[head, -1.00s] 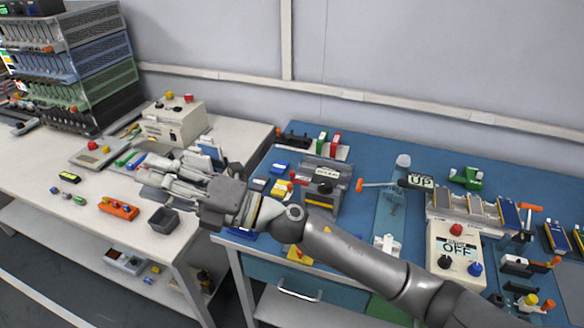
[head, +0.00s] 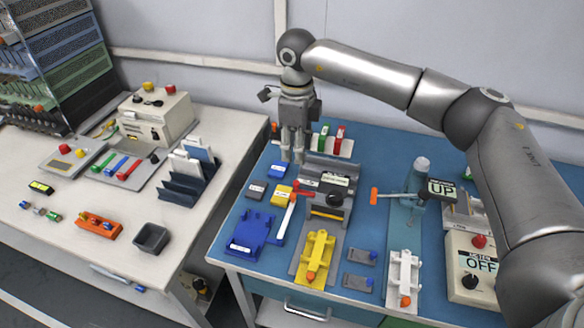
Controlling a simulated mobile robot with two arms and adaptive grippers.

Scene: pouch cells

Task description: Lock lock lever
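My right gripper (head: 292,155) points down at the back left of the blue table, just behind and left of a grey fixture (head: 335,172). Its two fingers show a narrow gap and nothing between them. I cannot tell which of these is the lock lever. My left gripper is not in view.
A blue tray (head: 252,228), yellow holder (head: 316,258) and white holder (head: 402,275) lie along the front of the blue table (head: 225,252). A control box (head: 472,262) reading OFF stands at right. A dark rack (head: 187,190) holds white cards on the left table.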

